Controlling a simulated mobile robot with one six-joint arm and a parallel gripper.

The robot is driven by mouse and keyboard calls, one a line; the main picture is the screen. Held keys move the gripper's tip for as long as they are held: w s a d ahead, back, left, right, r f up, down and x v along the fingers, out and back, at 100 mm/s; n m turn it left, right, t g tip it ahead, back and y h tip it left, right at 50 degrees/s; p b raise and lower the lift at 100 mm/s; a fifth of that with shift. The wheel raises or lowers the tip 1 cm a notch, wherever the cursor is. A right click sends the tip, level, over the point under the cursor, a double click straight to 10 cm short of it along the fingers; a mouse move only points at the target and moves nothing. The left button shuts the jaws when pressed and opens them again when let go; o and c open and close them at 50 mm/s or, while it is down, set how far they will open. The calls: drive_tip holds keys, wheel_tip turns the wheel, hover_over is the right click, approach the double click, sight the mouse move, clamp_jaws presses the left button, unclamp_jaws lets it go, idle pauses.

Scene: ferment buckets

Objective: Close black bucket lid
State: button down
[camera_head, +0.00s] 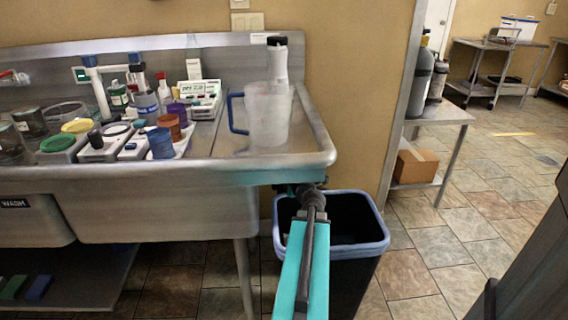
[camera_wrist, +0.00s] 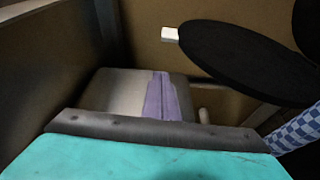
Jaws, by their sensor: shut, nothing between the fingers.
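A flat, round black disc (camera_wrist: 245,60), which looks like a lid, is tilted at the upper right of the wrist view. Part of another black shape shows at the right edge there. I cannot tell which bucket the disc belongs to. The teal and dark grey end of my gripper (camera_wrist: 160,128) fills the bottom of the wrist view, shut and empty, apart from the disc. In the head view my arm reaches to the sink's front right corner, and my fingertips are hidden there. No round black bucket is visible in the head view.
A black bin (camera_head: 352,270) with a pale blue rim stands open beside my arm. A blue checkered thing (camera_wrist: 295,128) shows at the wrist view's right.

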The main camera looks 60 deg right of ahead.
drive_tip(key=x, duration=0.3)
drive_tip(key=b+x, duration=0.1)
drive_tip(key=x, duration=0.3)
drive_tip(key=shift+s+d+f+b, duration=0.15)
drive_tip(key=shift+s+d+b, duration=0.1)
drive_tip(key=shift+d+b, duration=0.1)
drive_tip(key=shift+s+d+b, duration=0.15)
drive_tip(key=shift+s+d, duration=0.3)
drive_tip(key=shift+s, duration=0.25)
drive_tip(key=shift+s+d+b, duration=0.15)
drive_tip(key=shift+s+d, duration=0.25)
drive_tip(key=shift+s, duration=0.3)
drive_tip(key=s+d+f+m+h+p, duration=0.1)
drive_tip(key=s+d+m+p, duration=0.1)
drive_tip(key=s+d, duration=0.3)
drive_tip(key=shift+s+f+m+t, duration=0.3)
drive_tip(key=shift+s+m, duration=0.3)
drive_tip(key=shift+s, duration=0.5)
drive_tip(key=shift+r, duration=0.1)
wheel_tip(320, 180, up, 4)
drive_tip(key=p, duration=0.4)
drive_tip(key=s+a+f, duration=0.3)
drive_tip(key=s+a, duration=0.2)
drive_tip(key=a, duration=0.2)
drive_tip(key=shift+s+a+f, duration=0.25)
